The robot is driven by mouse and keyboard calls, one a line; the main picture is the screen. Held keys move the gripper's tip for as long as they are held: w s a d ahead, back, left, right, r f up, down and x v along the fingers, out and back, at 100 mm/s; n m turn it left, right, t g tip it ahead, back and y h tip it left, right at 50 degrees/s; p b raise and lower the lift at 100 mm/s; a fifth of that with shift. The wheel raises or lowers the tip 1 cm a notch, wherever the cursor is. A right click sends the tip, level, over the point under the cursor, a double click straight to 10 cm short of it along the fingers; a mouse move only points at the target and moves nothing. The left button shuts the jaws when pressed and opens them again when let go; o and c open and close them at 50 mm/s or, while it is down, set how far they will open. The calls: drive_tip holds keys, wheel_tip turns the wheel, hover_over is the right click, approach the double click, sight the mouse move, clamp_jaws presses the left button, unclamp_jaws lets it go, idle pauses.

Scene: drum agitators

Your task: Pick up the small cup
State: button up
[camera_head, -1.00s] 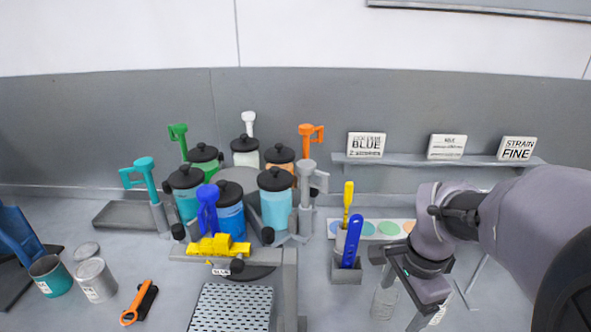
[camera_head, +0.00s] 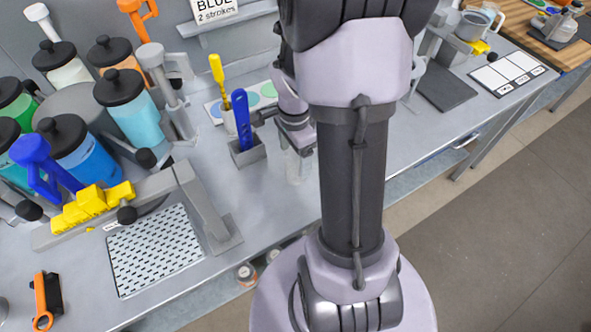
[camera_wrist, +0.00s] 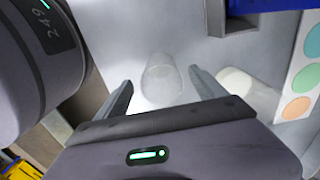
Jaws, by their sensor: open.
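The small cup is clear and see-through. It stands on the grey bench in the head view (camera_head: 295,168), partly behind my arm, and in the wrist view it (camera_wrist: 161,86) shows between my two fingers. My gripper (camera_wrist: 161,76) is open, with one finger on each side of the cup in the picture. No contact shows, and I cannot tell how far the fingertips are above or beside it.
A grey holder (camera_head: 248,153) with a blue tool stands just left of the cup, with a yellow-handled tool (camera_head: 217,70) beside it. A whitish cylinder (camera_wrist: 245,88) is close to the right finger. Paint canisters (camera_head: 131,103) crowd the left. The bench front edge is near.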

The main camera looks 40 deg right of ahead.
sight(296, 164)
drive_tip(key=f, duration=0.1)
drive_tip(key=f+b, duration=0.1)
drive_tip(key=f, duration=0.2)
drive_tip(key=shift+d+f, duration=0.3)
drive_tip(key=shift+r, duration=0.1)
drive_tip(key=c, duration=1.4)
